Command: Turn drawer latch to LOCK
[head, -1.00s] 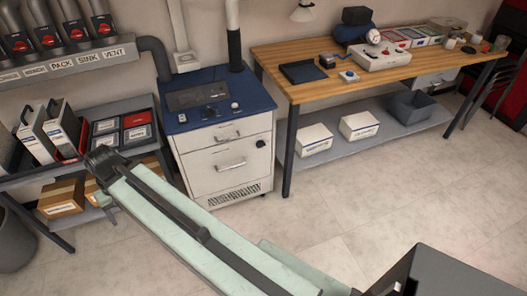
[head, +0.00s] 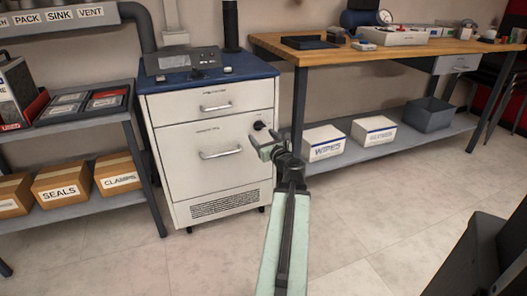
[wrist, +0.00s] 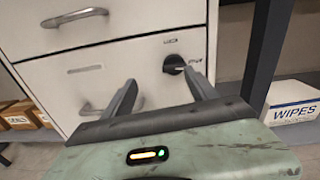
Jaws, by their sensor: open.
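The drawer latch is a black round knob (wrist: 174,65) on the right side of the white cabinet front, with a small label above it and another at its right. In the head view the latch (head: 259,125) shows just above my gripper (head: 267,144). In the wrist view my gripper (wrist: 163,88) is open and empty, its two fingers pointing at the cabinet with the latch beyond and between them. The fingers look apart from the knob. The latch's lettering is too small to read surely. The white cabinet (head: 168,113) has two closed drawers with bar handles.
A wooden workbench (head: 340,52) stands right of the cabinet, with a WIPES box (head: 323,143) on its lower shelf. A bench leg (head: 299,110) rises close to my gripper. At left a grey shelf (head: 85,125) holds cartons. The floor in front is clear.

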